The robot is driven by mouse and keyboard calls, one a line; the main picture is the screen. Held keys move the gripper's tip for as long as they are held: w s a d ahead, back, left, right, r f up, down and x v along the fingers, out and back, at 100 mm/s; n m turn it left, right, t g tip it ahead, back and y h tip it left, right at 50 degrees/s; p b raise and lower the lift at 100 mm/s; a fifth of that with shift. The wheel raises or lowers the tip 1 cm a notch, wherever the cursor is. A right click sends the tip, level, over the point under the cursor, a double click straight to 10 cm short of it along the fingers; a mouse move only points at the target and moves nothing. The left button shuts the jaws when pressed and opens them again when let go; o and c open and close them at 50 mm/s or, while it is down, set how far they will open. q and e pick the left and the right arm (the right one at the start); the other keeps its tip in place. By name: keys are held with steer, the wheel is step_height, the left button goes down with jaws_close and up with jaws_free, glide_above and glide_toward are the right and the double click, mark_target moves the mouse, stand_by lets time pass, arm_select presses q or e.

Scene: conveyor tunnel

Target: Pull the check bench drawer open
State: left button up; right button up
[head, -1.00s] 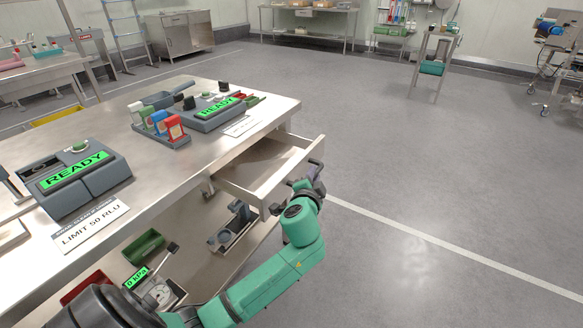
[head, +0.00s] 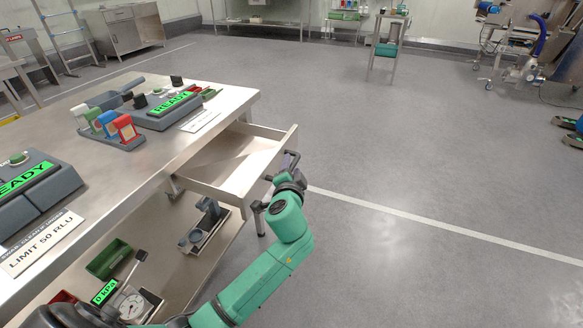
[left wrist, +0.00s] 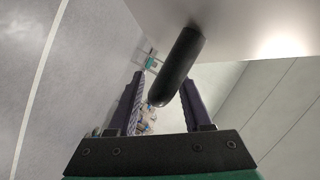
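The check bench (head: 150,165) is a steel table at the left of the head view. Its drawer (head: 238,160) stands out of the bench's right end, with a bare steel interior showing. The drawer's dark bar handle (head: 257,206) is on its front, partly hidden by my left gripper (head: 288,165). In the left wrist view the rounded handle (left wrist: 180,65) lies between the two fingers of my left gripper (left wrist: 163,98). Narrow gaps show beside the handle, so the fingers look open around it. My right gripper is not in view.
A tester with a green READY display (head: 172,103) and a rack of coloured bottles (head: 108,128) stand on the bench top. A lower shelf holds a gauge (head: 132,305) and a green bin (head: 108,260). The floor right of the drawer is clear.

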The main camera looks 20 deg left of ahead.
arm_select(q)
steer(key=v, duration=1.4)
steer(key=shift+s, duration=0.3)
steer(key=shift+d, duration=0.15)
